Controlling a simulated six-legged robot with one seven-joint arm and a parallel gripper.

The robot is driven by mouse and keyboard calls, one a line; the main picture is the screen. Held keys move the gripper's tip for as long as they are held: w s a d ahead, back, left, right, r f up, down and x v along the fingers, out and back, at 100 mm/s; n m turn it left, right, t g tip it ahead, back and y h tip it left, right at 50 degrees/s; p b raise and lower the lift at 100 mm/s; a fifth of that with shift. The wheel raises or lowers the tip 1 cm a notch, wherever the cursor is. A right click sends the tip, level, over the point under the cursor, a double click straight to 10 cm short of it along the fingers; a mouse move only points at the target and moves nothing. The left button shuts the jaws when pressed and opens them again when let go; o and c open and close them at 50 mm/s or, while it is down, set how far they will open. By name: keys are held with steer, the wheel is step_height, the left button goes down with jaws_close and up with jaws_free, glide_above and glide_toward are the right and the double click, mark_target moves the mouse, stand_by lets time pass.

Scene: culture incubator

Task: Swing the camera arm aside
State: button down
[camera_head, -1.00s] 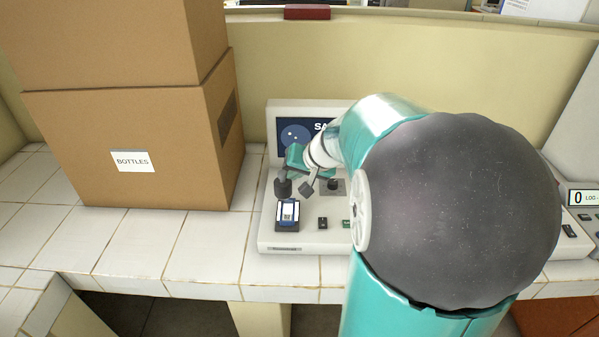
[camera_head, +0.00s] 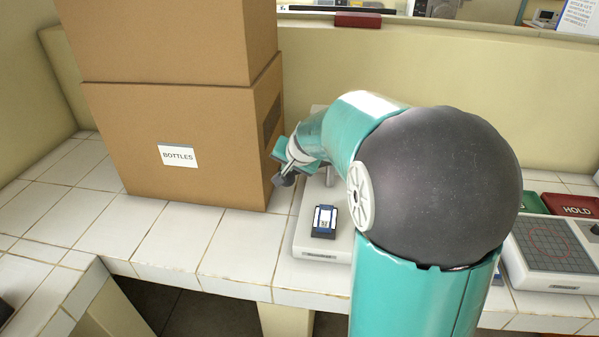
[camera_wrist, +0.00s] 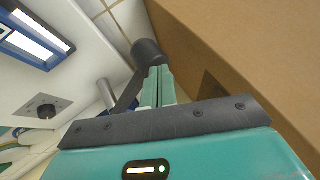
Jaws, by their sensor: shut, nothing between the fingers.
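The camera arm is a dark grey bar with a dark cylindrical head (camera_wrist: 147,52), turning on a light grey post (camera_wrist: 105,92). In the head view the post (camera_head: 330,176) stands on the white instrument (camera_head: 310,243), and the head (camera_head: 289,180) is out to the left, beside the cardboard box and clear of the slide holder (camera_head: 324,221). The blue-framed holder also shows in the wrist view (camera_wrist: 35,38). My gripper (camera_head: 281,176) is shut and empty. Its fingertips (camera_wrist: 156,75) are right beside the head, seemingly touching it. My arm hides most of the instrument and its screen.
Stacked cardboard boxes (camera_head: 180,125) labelled BOTTLES stand close left of my gripper; their side fills the right of the wrist view (camera_wrist: 240,45). Another device with a grid plate (camera_head: 553,243) is at the right. White tiles (camera_head: 235,245) in front of the boxes are clear.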

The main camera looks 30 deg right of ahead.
steer(key=w, duration=0.3)
steer(key=shift+w+a, duration=0.1)
steer(key=shift+w, duration=1.35)
